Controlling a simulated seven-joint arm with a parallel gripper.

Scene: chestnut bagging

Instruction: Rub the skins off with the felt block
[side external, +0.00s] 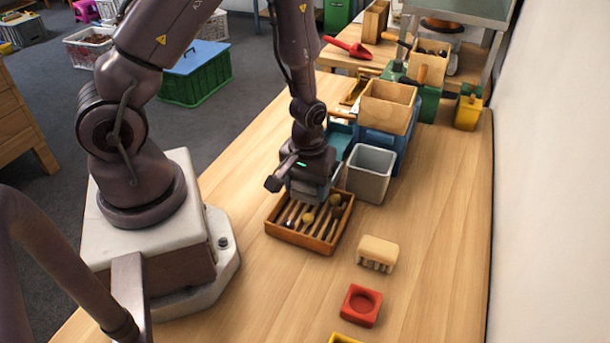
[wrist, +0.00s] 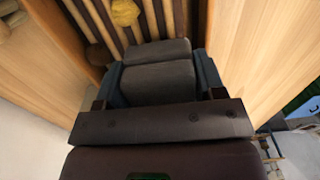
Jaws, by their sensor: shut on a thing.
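A brown wooden tray with dark slats (side external: 290,238) sits on the table below my gripper. A few round chestnuts lie on the slats: a yellow one (side external: 307,218), a tan one (side external: 335,199) and darker ones, some partly hidden by the gripper. The yellow chestnut (wrist: 125,12) and a brown one (wrist: 100,55) show in the wrist view. My gripper (side external: 314,190) is over the tray's far part, shut on the grey felt block (wrist: 157,82), which sits between the fingers. Whether the block touches the slats or a chestnut I cannot tell.
A grey bin (side external: 370,172) stands close behind the tray on the right. Blue and wooden boxes (side external: 388,105) stand behind it. A wooden brush (side external: 378,250) and a red block with a round hollow (side external: 361,305) lie nearer the front. The table right of these is clear up to the wall.

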